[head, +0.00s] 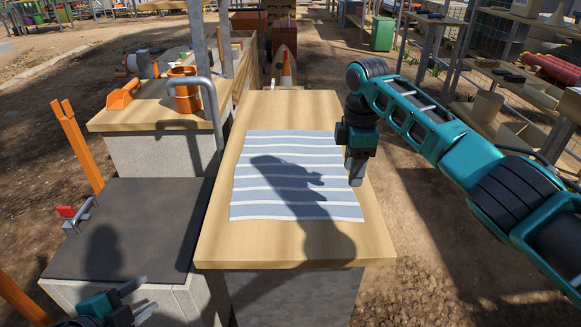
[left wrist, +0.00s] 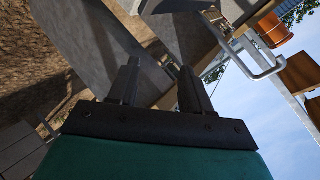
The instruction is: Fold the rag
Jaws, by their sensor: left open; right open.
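The rag (head: 262,205), white and grey-blue striped, lies flat and spread out on the wooden worktop (head: 300,250) in the head view. The shadow of my arm falls across it. My right gripper (head: 356,180) points down above the rag's right edge. Whether its tips touch the rag is unclear. My left gripper (head: 143,298) is low at the bottom left, beside the dark slab and well away from the rag. In the left wrist view its two fingers (left wrist: 155,85) are apart with nothing between them. The rag is not visible in that view.
A dark slab (head: 130,225) on a pale block stands left of the worktop. Behind it a wooden counter holds an orange pot (head: 185,92) and an orange scoop-like object (head: 122,96). A grey bent pipe (head: 210,105) rises near the worktop's left edge. The worktop's front is clear.

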